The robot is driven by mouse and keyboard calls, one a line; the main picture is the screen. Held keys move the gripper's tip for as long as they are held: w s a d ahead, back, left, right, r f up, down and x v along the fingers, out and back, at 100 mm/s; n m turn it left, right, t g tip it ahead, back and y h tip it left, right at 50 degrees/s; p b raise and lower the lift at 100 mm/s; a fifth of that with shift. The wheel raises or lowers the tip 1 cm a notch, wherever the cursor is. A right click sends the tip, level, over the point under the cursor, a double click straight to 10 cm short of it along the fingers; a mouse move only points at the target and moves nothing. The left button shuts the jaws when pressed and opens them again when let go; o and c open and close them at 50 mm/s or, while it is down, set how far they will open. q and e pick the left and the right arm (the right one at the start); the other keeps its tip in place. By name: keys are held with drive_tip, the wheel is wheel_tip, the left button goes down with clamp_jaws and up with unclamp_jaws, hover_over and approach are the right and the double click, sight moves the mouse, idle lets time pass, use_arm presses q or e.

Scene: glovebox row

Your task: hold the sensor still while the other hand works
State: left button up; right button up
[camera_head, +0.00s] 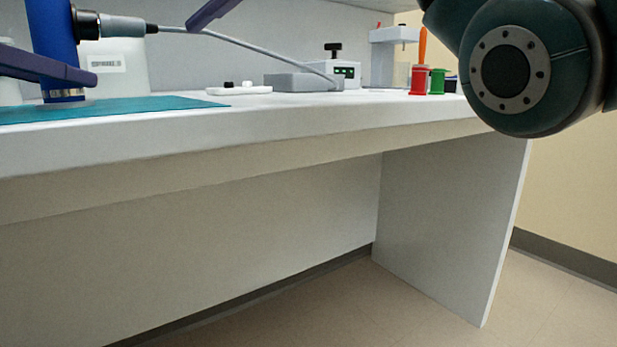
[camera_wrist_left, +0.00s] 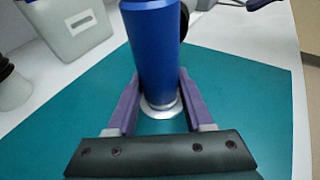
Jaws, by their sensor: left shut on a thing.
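The sensor, a blue cylinder (camera_head: 52,35), stands upright at the far left of the head view, its top cut off. It also shows in the left wrist view (camera_wrist_left: 152,50), with a pale metal ring at its foot on the teal mat (camera_wrist_left: 245,110). My left gripper (camera_wrist_left: 157,90) is shut on the sensor, one purple finger on each side. A grey connector (camera_head: 122,26) with a black collar meets the sensor's side, and a grey cable (camera_head: 250,46) runs from it. One purple finger of my right gripper (camera_head: 212,12) shows at the top edge; its grip is out of frame.
The cable reaches a grey block (camera_head: 290,82) on the white bench (camera_head: 300,108). Red (camera_head: 418,80) and green (camera_head: 437,82) spools stand farther right. A small white tray (camera_head: 238,90) lies between mat and block. A white container (camera_wrist_left: 72,25) stands behind the mat.

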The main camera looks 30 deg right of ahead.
drive_tip(key=s+a+f+n+g, duration=0.1)
drive_tip(key=s+a, duration=0.1)
drive_tip(key=s, duration=0.1)
drive_tip(key=s+a+f+n+g, duration=0.1)
drive_tip(key=s+a+f+g, duration=0.1)
drive_tip(key=a, duration=0.1)
drive_tip(key=s+a+f+n+g+y, duration=0.1)
drive_tip(key=s+a+f+n, duration=0.1)
drive_tip(key=s+a, duration=0.1)
drive_tip(key=shift+s+a+f+g, duration=0.2)
drive_tip(key=shift+s+g, duration=0.1)
drive_tip(key=shift+g, duration=0.1)
drive_tip(key=s+a+f+n+g+h, duration=0.1)
drive_tip(key=s+a+f+n+g, duration=0.15)
drive_tip(key=s+f, duration=0.45)
drive_tip(key=s+d+f+n+g+h, duration=0.1)
drive_tip(key=s+d+f+n+h, duration=0.1)
drive_tip(key=d, duration=0.4)
drive_tip(key=s+d+f+n+g+h, duration=0.2)
drive_tip(key=d+n+h, duration=0.1)
drive_tip(key=d+h, duration=0.2)
drive_tip(key=shift+s+d+f, duration=0.2)
drive_tip(key=shift+s+d, duration=0.05)
drive_tip(key=shift+d, duration=0.85)
drive_tip(key=shift+g, duration=0.25)
use_arm(q)
drive_tip(key=o, duration=1.3)
drive_tip(key=shift+a, duration=0.1)
